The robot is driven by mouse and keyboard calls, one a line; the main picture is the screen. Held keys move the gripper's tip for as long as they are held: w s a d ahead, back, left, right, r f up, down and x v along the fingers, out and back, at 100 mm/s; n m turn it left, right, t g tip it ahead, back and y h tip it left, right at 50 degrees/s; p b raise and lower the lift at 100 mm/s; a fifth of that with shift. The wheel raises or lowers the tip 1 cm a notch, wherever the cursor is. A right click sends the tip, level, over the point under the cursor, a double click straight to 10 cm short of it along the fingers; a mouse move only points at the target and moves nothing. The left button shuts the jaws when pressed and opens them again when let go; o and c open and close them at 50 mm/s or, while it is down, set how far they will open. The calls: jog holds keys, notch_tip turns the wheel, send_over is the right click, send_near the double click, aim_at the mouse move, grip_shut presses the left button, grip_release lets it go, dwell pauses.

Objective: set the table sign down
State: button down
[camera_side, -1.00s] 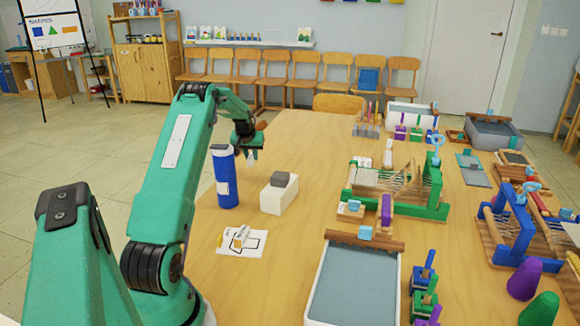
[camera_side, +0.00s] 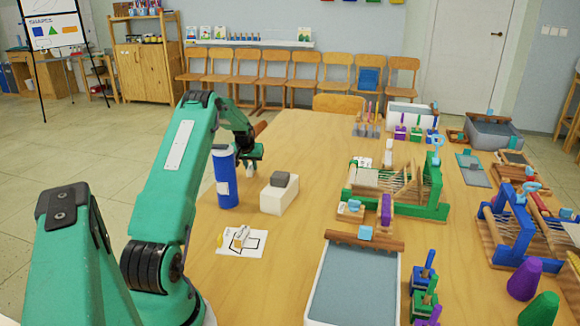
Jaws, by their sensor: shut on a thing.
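The sign's shape and tilt are too small and too hidden to make out. I cannot tell whether its lower edge touches the table.
The blue bottle (camera_side: 226,180) stands close in front of my gripper. A white box with a grey top (camera_side: 278,196) stands to its right. A white card (camera_side: 242,243) lies nearer. Looms, including a green one (camera_side: 430,192), and a grey-blue tray (camera_side: 352,285) fill the right.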

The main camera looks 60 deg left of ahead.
aim_at(250, 168)
jog(key=shift+f, duration=0.15)
jog(key=c, duration=1.3)
grip_release()
jog(key=shift+s+d+r, duration=0.15)
jog(key=shift+r, duration=0.55)
notch_tip(250, 168, up, 9)
jog(key=shift+s+d+f, duration=0.15)
jog(key=shift+s+d, duration=0.1)
jog(key=shift+d, duration=0.1)
